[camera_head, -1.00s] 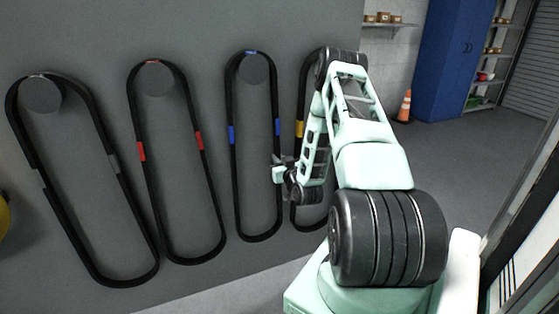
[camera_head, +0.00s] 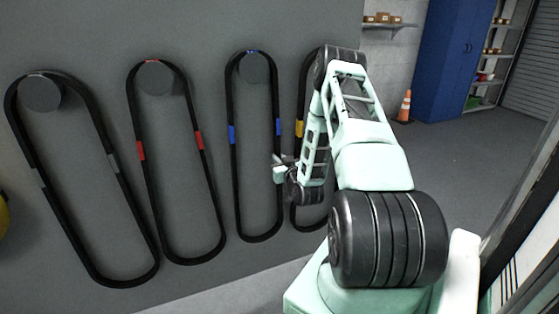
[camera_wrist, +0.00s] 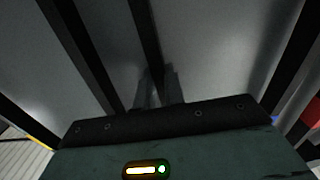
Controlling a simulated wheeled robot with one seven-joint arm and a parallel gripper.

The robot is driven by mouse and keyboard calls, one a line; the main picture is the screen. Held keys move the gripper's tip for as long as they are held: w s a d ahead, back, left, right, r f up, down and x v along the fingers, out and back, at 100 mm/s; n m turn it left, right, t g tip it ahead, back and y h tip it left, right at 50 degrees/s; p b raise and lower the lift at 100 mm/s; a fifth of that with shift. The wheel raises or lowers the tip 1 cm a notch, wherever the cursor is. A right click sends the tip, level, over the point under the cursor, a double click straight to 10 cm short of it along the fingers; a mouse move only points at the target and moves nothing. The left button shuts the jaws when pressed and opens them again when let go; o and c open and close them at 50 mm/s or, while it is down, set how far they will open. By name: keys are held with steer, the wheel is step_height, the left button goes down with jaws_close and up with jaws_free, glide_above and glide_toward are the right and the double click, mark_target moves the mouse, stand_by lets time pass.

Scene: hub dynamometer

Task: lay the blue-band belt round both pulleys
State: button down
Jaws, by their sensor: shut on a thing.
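The blue-band belt (camera_head: 232,134) is a long black loop with blue marks. It hangs from a round peg (camera_head: 254,69) on the grey panel. My gripper (camera_head: 277,164) is at the right strand of this belt, below its right blue mark. In the wrist view my gripper (camera_wrist: 158,86) is shut on a black strand (camera_wrist: 145,35) that runs up between its dark fingers. The fingertips are dim there. The two pulleys are not in view.
A red-marked belt (camera_head: 141,151) and a grey-marked belt (camera_head: 112,163) hang to the left. A yellow-marked belt (camera_head: 299,129) hangs close on the right, partly behind my arm. Open floor (camera_head: 450,155), an orange cone (camera_head: 405,105) and a blue cabinet (camera_head: 452,60) lie further right.

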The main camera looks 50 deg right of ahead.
steer(key=shift+f+b, duration=0.25)
steer(key=shift+b, duration=0.15)
stand_by(0.3)
steer(key=c, duration=1)
jaws_free()
steer(key=shift+s, duration=0.1)
steer(key=shift+b+v, duration=0.85)
steer(key=shift+v, duration=4.05)
